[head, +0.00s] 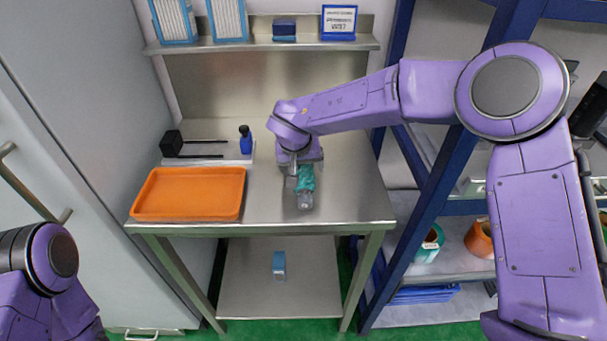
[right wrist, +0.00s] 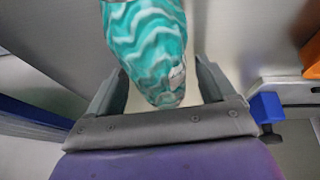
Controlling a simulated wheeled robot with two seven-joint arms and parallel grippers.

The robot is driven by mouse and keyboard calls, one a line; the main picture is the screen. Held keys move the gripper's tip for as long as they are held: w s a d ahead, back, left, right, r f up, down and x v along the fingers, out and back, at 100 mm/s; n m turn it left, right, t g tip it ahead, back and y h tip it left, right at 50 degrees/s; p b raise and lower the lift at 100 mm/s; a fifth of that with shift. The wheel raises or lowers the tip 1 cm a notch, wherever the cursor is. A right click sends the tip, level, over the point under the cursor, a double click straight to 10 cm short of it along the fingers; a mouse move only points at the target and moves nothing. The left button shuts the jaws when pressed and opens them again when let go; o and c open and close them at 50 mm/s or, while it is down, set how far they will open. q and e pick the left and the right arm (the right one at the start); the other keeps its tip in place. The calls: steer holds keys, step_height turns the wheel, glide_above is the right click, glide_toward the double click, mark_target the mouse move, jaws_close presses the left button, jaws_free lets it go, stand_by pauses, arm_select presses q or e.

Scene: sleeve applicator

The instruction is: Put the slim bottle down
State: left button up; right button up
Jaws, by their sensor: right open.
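The slim bottle (head: 306,180) has a teal, white-waved sleeve and a clear end. It is at the right front part of the steel table (head: 345,185). I cannot tell whether its base touches the table. My right gripper (head: 294,174) is at the bottle, partly hidden by my wrist. In the right wrist view, the sleeved bottle (right wrist: 147,45) shows between the two spread fingers of my gripper (right wrist: 160,85), with a gap on the right side. My left arm shows at the lower left, but its gripper is out of the picture.
An orange tray (head: 190,217) lies on the table's left front. A shelf (head: 262,45) runs along the back. A blue-posted rack (head: 425,180) stands close at right.

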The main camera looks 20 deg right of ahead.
steer(key=shift+s+f+p, duration=0.1)
steer(key=shift+p, duration=0.4)
steer(key=c, duration=1.3)
